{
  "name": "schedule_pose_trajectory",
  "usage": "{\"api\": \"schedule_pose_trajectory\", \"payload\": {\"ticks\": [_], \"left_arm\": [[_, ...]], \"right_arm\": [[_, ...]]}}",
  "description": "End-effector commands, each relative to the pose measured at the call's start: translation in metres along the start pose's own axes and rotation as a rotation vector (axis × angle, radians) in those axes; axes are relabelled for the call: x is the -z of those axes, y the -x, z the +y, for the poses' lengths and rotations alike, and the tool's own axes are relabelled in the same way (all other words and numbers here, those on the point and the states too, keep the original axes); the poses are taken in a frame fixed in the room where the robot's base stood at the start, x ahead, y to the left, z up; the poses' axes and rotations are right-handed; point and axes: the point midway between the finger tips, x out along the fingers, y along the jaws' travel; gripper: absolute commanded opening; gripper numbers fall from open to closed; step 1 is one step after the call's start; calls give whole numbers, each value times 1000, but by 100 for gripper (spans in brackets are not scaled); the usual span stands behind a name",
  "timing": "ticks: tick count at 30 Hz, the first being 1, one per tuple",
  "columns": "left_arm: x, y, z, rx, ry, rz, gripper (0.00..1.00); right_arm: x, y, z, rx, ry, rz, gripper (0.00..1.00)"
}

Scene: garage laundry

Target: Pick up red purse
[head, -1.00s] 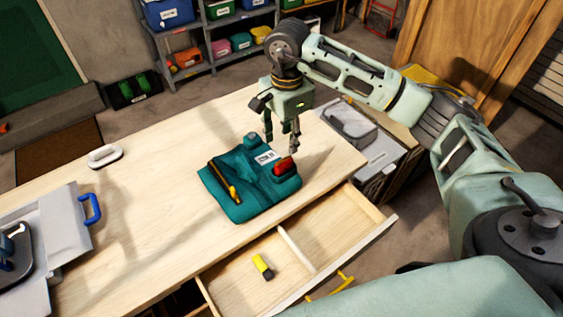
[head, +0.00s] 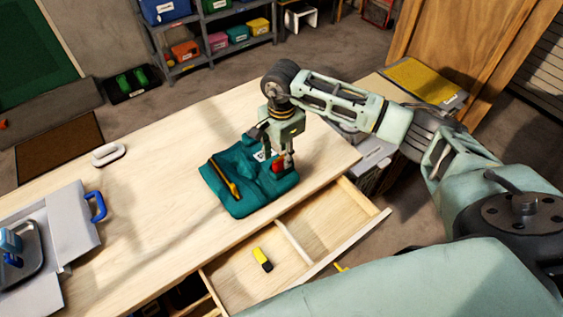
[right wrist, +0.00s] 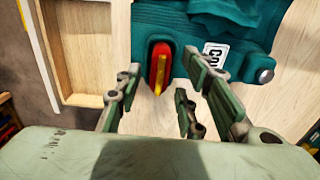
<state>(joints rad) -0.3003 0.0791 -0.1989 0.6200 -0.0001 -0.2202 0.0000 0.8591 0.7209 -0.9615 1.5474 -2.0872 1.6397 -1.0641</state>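The red purse (head: 278,167) looks like a small red item lying on the right edge of a teal cloth-like item (head: 238,199) on the wooden table. In the right wrist view the red purse (right wrist: 154,72) is long and rounded, with a yellow strip along it. My right gripper (head: 273,160) points down over the teal item, right at the purse, and partly covers it in the head view. In the right wrist view its fingers (right wrist: 156,90) are apart with nothing held between them, and the purse lies just beyond the gap. My left gripper is not in view.
A yellow and black object (head: 263,260) lies in the open drawer (head: 317,228) at the table front. A yellow and black tool (head: 224,178) lies on the teal item. A white ring-like object (head: 109,155) and a grey case (head: 62,232) with a blue handle are at the left.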

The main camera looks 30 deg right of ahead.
Motion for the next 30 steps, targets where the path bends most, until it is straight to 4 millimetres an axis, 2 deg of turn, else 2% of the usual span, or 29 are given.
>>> {"api": "schedule_pose_trajectory", "payload": {"ticks": [1, 11, 23, 30], "left_arm": [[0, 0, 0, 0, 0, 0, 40], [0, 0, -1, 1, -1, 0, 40], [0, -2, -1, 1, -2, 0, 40], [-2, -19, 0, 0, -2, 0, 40]], "right_arm": [[0, 0, 0, 0, 0, 0, 28], [0, 1, 0, 1, 0, 0, 0], [0, 3, -1, 2, 0, 0, 0], [0, 27, -2, 7, 1, 0, 0]]}}
